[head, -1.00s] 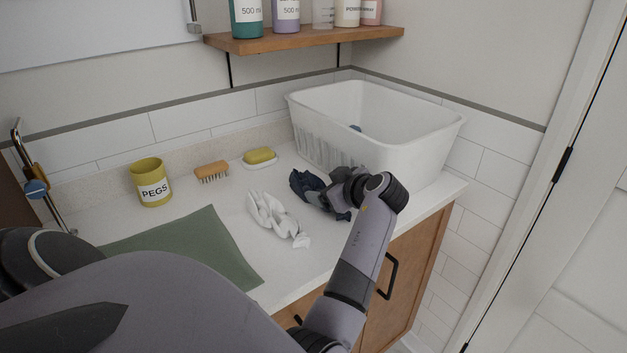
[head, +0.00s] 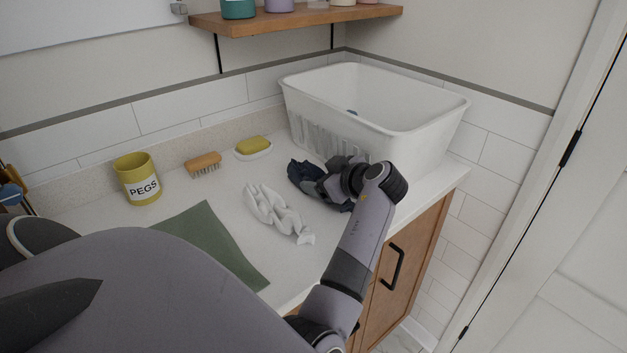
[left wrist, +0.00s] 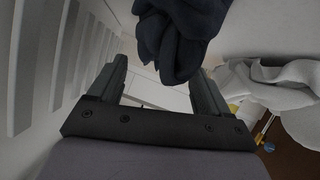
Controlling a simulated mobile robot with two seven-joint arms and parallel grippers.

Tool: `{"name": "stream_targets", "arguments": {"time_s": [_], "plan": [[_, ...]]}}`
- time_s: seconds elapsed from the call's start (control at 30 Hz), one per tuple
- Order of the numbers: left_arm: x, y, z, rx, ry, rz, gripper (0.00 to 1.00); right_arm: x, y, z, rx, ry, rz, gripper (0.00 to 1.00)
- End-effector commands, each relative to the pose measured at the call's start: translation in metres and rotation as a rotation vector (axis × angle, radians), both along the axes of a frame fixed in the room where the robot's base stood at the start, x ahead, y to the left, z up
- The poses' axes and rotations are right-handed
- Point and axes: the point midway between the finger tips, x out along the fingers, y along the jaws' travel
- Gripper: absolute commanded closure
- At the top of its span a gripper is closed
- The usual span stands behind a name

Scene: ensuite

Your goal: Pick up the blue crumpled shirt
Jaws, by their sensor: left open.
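The crumpled shirt (head: 302,174), dark navy blue, lies on the white counter in front of the basket. My left gripper (head: 328,182) is low over its right part and hides some of it in the head view. In the left wrist view, the dark cloth (left wrist: 177,38) hangs at and partly between the open fingertips of my left gripper (left wrist: 160,82). The fingers are spread apart and not closed on the cloth. My right gripper is not in view.
A white slatted basket (head: 375,142) stands behind the gripper, with something blue inside. A white crumpled cloth (head: 275,212) lies left of the shirt. A green mat (head: 213,242), yellow PEGS tub (head: 138,180), brush (head: 203,163) and yellow soap (head: 253,146) are further left. A wooden shelf (head: 290,20) hangs above.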

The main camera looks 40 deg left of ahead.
Motion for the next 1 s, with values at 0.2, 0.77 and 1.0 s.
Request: {"name": "stream_targets", "arguments": {"time_s": [0.2, 0.77, 1.0], "plan": [[0.0, -0.0026, -0.0018, 0.0, 0.0, 0.001, 0.22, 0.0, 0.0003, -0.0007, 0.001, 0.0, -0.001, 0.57], [0.0, -0.0022, -0.0011, 0.001, -0.001, 0.001, 0.85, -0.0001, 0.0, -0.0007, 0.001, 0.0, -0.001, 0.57], [0.0004, -0.0021, 0.006, 0.002, -0.003, 0.001, 0.85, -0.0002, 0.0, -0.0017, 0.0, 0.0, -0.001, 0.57]]}}
